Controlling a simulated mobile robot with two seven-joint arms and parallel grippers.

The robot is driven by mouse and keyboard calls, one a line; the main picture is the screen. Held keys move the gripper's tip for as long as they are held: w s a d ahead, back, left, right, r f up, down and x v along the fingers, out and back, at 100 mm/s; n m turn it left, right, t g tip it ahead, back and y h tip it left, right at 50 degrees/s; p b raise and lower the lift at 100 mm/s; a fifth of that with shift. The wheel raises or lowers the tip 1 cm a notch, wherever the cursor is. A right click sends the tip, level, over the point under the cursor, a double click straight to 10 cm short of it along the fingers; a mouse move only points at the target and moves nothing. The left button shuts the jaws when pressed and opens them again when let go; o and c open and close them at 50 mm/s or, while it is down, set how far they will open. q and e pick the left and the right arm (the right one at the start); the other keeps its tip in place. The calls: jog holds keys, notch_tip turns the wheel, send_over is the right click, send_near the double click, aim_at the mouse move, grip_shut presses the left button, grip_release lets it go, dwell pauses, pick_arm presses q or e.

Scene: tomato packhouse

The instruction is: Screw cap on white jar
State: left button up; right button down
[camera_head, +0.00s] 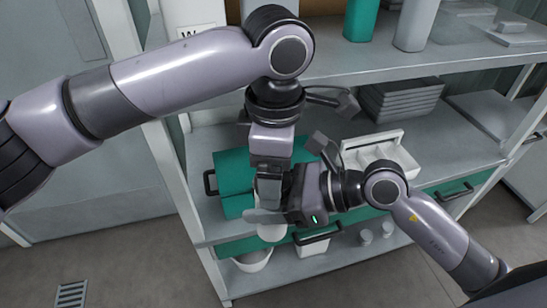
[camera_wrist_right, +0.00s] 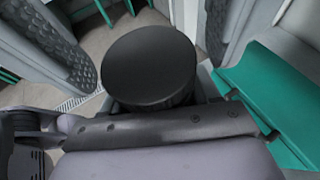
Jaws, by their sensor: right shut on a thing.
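In the head view my left gripper (camera_head: 268,198) points down from above, and my right gripper (camera_head: 264,216) reaches in from the right just under it. The right gripper is shut on the white jar (camera_head: 272,232), of which only a small part shows below the fingers. In the right wrist view a round black cap (camera_wrist_right: 148,62) is seen from above, its top face level and clear. Textured finger pads of the left gripper (camera_wrist_right: 150,50) stand apart on either side of the cap. The arms hide the cap in the head view, and its thread is out of sight.
A grey shelf unit (camera_head: 450,65) stands behind, with a green box (camera_head: 232,172) and a white divided tray (camera_head: 400,158). Bare floor (camera_head: 110,265) lies at the front left.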

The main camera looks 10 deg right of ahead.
pick_arm(q)
jog(key=c, duration=1.2)
jog(key=m, duration=0.3)
jog(key=o, duration=1.1)
jog(key=shift+o, duration=0.2)
